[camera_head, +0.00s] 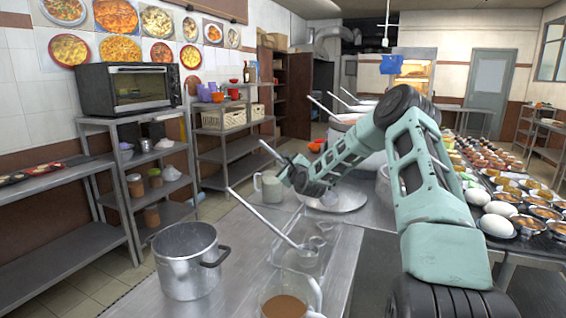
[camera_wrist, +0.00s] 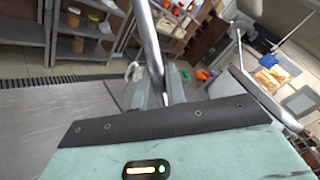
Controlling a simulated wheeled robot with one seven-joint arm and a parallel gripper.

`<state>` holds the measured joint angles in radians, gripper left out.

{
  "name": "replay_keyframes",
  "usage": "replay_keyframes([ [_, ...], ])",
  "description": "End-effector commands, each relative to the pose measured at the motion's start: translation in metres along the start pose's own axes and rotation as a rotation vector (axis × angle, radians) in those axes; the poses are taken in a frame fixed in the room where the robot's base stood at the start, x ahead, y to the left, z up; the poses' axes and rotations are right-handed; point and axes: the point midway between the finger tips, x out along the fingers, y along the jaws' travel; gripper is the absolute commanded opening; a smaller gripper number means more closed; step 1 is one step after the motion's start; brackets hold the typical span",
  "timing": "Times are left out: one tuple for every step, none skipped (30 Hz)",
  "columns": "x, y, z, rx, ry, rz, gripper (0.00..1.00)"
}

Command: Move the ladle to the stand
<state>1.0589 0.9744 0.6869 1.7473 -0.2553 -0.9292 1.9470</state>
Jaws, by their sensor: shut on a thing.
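My gripper (camera_head: 287,172) is at the end of the arm, above the metal counter, and is shut on a ladle. The ladle's thin metal handle (camera_head: 270,152) sticks up and to the left from the jaws. In the wrist view the handle (camera_wrist: 150,42) runs from the top edge down between the fingers of my gripper (camera_wrist: 160,92). The held ladle's bowl cannot be made out. A second ladle (camera_head: 262,217) leans at a slant in the foreground, its lower end at a small clear container (camera_head: 302,258). I cannot tell which thing is the stand.
An open metal pot (camera_head: 188,262) stands at the front left of the counter. A pitcher of brown liquid (camera_head: 285,303) is at the front edge. A pale pitcher (camera_head: 268,187) stands close to my gripper. Large stockpots with ladles are behind the arm. Bowls and eggs (camera_head: 496,226) fill the right table.

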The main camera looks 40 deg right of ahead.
Motion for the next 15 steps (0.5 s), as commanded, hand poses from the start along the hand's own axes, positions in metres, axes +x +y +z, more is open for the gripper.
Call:
replay_keyframes([
  [0.000,0.006,-0.005,0.000,0.000,0.000,0.00],
  [0.000,0.008,-0.008,0.000,0.000,0.000,0.00],
  [0.000,0.011,-0.011,-0.001,0.000,-0.001,0.00],
  [0.000,0.013,-0.013,-0.001,0.000,-0.001,0.00],
  [0.000,0.015,-0.016,-0.001,0.000,-0.001,0.00],
  [0.000,0.019,-0.019,-0.001,0.000,-0.002,0.00],
  [0.000,0.021,-0.022,-0.001,0.000,-0.002,0.00],
  [0.000,0.024,-0.024,-0.001,0.000,-0.002,0.00],
  [0.000,0.027,-0.028,-0.001,0.000,-0.001,0.00],
  [0.000,0.029,-0.030,-0.001,0.000,-0.001,0.00],
  [0.000,0.032,-0.032,-0.001,0.000,-0.001,0.00],
  [-0.001,0.035,-0.035,-0.001,0.000,-0.001,0.00],
  [-0.001,0.038,-0.039,-0.001,0.000,-0.001,0.00],
  [-0.001,0.041,-0.041,-0.001,0.000,-0.001,0.00],
  [-0.001,0.044,-0.045,-0.001,-0.001,-0.002,0.00],
])
